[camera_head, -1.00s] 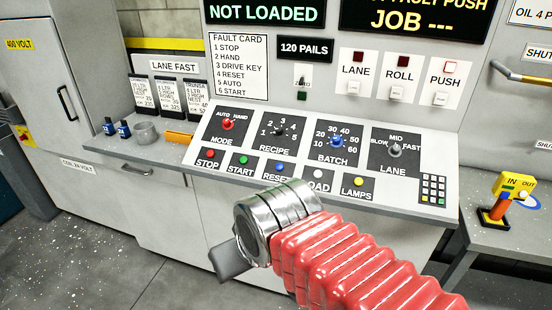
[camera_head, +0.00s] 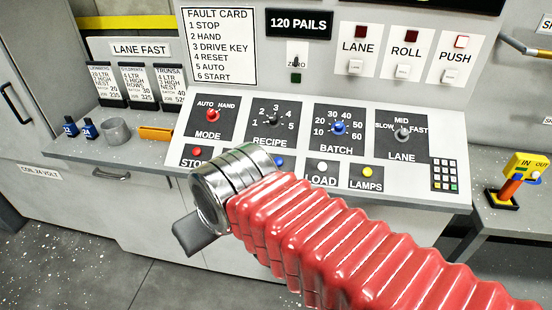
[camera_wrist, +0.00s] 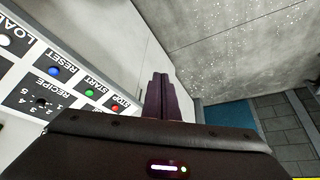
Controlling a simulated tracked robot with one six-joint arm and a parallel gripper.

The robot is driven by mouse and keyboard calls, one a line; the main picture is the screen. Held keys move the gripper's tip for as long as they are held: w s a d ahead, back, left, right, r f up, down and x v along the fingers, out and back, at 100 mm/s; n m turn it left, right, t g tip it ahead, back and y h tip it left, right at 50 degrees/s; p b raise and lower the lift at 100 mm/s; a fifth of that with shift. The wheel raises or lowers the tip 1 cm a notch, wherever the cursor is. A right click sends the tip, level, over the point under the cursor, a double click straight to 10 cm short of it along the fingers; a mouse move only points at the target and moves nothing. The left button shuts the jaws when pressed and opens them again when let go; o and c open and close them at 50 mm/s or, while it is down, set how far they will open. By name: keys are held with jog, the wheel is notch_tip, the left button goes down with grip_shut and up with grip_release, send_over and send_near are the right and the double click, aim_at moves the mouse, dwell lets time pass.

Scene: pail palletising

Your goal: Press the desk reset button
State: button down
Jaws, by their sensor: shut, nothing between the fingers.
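The blue reset button (camera_head: 280,161) is in the lower row of the sloped desk panel (camera_head: 460,198). Its label and the start button beside it are hidden behind my wrist in the head view. In the wrist view the reset button (camera_wrist: 54,70) and its RESET label show clearly at the left. My gripper (camera_head: 190,236) is in front of the desk, lower and to the left of the button in the picture. In the wrist view the fingers of my gripper (camera_wrist: 161,85) are together and empty, apart from the button and to its right.
The red stop button (camera_head: 196,152) and yellow lamps button (camera_head: 367,172) share the row. Above are the red mode knob (camera_head: 212,115) and blue batch knob (camera_head: 338,128). The floor before the desk is clear.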

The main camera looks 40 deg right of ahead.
aim_at(281, 158)
jog(key=shift+w, duration=0.1)
jog(key=w+d+f+m+t+y, duration=0.2)
jog(key=w+d+m+y, duration=0.2)
jog(key=w+d+m, duration=0.6)
jog(key=w+d+m+t+h, duration=0.1)
jog(key=d+m+t+h, duration=0.1)
jog(key=d+m, duration=0.3)
jog(key=w+d+m+t+h, duration=0.2)
jog(key=d+m, duration=0.3)
jog(key=d, duration=0.9)
jog(key=shift+d+f+m+t, duration=0.15)
jog(key=shift+f+m+t, duration=0.15)
jog(key=shift+f, duration=0.05)
jog(key=shift+w+f, duration=0.1)
jog(key=shift+w, duration=0.05)
jog(key=shift+w+d+f, duration=0.45)
jog(key=shift+d+f, duration=0.15)
jog(key=shift+f, duration=0.65)
jog(key=shift+w+d+f, duration=0.45)
jog(key=shift+d+f, duration=0.1)
jog(key=shift+f, duration=0.65)
jog(key=shift+w+d+f, duration=0.45)
jog(key=shift+d+f, duration=0.15)
jog(key=shift+f, duration=0.65)
